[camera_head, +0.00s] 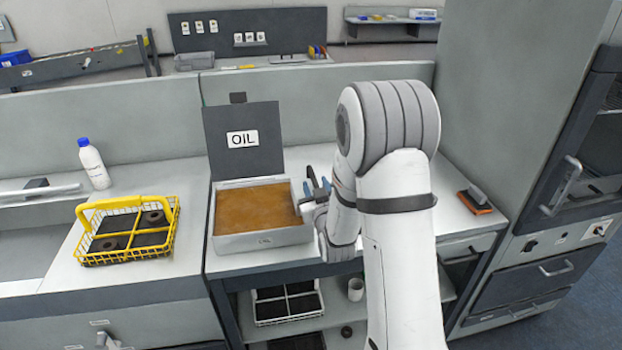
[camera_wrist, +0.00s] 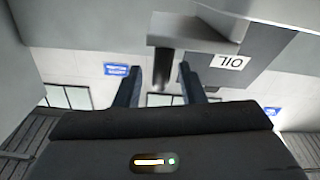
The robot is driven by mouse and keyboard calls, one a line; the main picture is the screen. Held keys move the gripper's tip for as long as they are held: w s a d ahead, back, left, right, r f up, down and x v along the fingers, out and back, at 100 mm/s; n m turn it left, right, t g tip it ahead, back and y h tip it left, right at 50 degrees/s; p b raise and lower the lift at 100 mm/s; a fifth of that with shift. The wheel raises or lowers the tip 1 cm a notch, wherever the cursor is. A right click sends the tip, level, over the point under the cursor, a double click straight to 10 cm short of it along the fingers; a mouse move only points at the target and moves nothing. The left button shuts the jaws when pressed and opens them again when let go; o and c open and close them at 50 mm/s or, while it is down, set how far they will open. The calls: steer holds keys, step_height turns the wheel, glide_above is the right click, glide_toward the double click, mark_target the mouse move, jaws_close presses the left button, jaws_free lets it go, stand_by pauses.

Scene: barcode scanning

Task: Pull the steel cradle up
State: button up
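A steel box of brown oil (camera_head: 262,242) stands on the bench, its dark lid (camera_head: 225,125) raised and labelled OIL. I cannot clearly pick out the steel cradle in the head view; any part under the oil is hidden. My gripper (camera_head: 318,181) is at the right rim of the box, its blue fingers partly hidden by my arm. In the wrist view my gripper (camera_wrist: 160,85) is open, fingers apart. A dark upright bar (camera_wrist: 162,68) shows between them in the picture, with gaps on both sides. I cannot tell whether it is part of the cradle. The lid (camera_wrist: 262,48) appears upside down there.
A yellow wire basket (camera_head: 79,211) with dark round parts is at left, with a white bottle (camera_head: 94,165) behind it. A scraper-like tool (camera_head: 475,200) lies at right. A divided crate (camera_head: 286,317) and a cup (camera_head: 356,290) are on the shelf below. A tall cabinet (camera_head: 490,90) bounds the right.

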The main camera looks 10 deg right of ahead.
steer(key=shift+w, duration=1.35)
steer(key=shift+c, duration=0.6)
jaws_close()
